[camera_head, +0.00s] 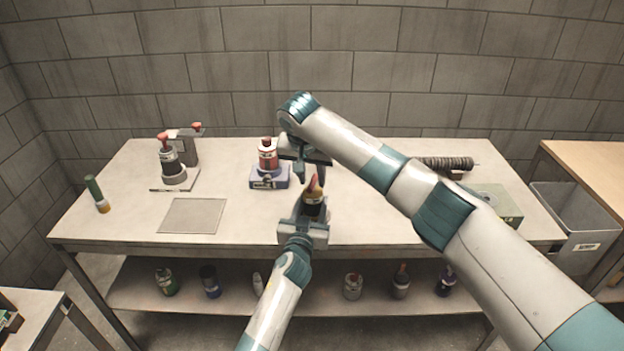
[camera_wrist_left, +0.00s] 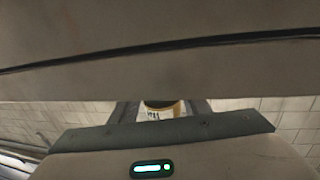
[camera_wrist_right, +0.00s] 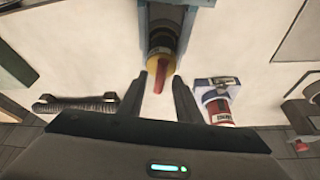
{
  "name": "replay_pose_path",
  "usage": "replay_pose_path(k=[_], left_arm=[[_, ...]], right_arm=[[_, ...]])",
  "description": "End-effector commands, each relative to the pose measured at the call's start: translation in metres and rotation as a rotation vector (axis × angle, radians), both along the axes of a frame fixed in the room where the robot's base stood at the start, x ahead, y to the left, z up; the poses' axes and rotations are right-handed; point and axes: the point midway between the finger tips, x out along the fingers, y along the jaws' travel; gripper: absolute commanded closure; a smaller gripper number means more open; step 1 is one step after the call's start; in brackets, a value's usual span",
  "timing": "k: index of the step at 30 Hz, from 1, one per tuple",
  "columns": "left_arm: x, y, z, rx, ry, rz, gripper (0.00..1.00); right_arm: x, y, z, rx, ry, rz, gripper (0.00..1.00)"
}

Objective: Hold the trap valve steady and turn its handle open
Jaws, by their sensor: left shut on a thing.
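The trap valve (camera_head: 313,203) has a dark body, a yellow band and a red handle (camera_head: 314,184). My left gripper (camera_head: 305,222) is shut on its body at the front middle of the table. In the left wrist view a labelled part of the valve (camera_wrist_left: 160,111) shows between the fingers; my right arm hides much of that view. My right gripper (camera_head: 307,166) is above and behind the valve. In the right wrist view its fingers (camera_wrist_right: 156,98) are apart, and the red handle (camera_wrist_right: 160,74) points into the gap between the tips. I cannot tell whether they touch it.
A grey mat (camera_head: 192,216) lies flat. A ribbed tube (camera_head: 447,163) and green box (camera_head: 497,204) are right.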

Motion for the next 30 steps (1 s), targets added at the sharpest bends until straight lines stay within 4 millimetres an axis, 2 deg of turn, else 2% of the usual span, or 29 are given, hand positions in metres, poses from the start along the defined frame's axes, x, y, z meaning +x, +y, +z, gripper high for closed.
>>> replay_pose_path(k=[4, 14, 18, 30], left_arm=[[-0.0001, 0.0001, -0.0005, 0.0, 0.001, 0.0, 0.84], [-0.0001, 0.0001, -0.0005, 0.0, 0.001, 0.0, 0.84], [-0.0001, 0.0001, -0.0006, 0.0, 0.001, 0.0, 0.84], [0.0, 0.0003, -0.0006, 0.0, 0.001, 0.001, 0.84]], right_arm=[[0.0034, -0.0008, -0.0087, 0.0, 0.0, 0.0, 0.69], [0.0041, -0.0011, -0.0107, 0.0, 0.0, 0.0, 0.69], [0.0041, -0.0011, -0.0106, 0.0, 0.0, 0.0, 1.0], [0.0038, -0.0013, -0.0109, 0.001, 0.001, 0.028, 1.0]])
